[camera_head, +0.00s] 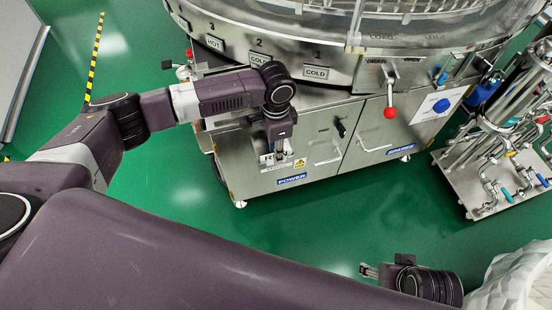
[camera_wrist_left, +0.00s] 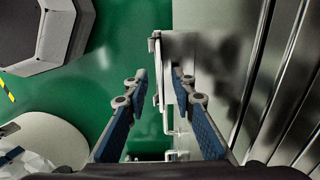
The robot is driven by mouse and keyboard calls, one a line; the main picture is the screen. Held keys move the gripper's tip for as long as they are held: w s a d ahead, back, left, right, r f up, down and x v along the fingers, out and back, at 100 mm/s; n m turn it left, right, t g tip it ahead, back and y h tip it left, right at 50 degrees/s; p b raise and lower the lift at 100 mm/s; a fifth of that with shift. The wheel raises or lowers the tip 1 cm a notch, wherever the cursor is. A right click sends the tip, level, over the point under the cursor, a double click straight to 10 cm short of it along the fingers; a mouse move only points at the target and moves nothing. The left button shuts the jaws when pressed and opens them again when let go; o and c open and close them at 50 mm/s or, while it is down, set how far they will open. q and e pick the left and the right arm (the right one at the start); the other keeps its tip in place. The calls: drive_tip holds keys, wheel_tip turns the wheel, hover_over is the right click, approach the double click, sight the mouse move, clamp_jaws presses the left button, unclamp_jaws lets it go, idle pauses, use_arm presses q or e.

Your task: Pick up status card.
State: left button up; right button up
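A pale card-like plate (camera_wrist_left: 169,95), seen nearly edge-on in the left wrist view, stands between the fingers of my left gripper (camera_wrist_left: 160,76). I cannot tell whether it is the status card. The fingers are apart, one on each side of it, and do not visibly close on it. In the head view my left gripper (camera_head: 276,153) points down at the washer's front, beside a small white label (camera_head: 277,166), and partly hides that area. A white card with a blue disc (camera_head: 441,104) is on the washer's right front. My right gripper (camera_head: 371,271) is low at the right, its opening unclear.
The steel rotary washer (camera_head: 325,150) has a lever with a red knob (camera_head: 390,112) and labelled panels. A steel piping stand (camera_head: 490,165) with coloured valve handles stands at the right. Green floor (camera_head: 330,225) is clear in front of the washer.

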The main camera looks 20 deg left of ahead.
use_arm(q)
drive_tip(key=shift+f, duration=0.15)
clamp_jaws()
idle(0.4)
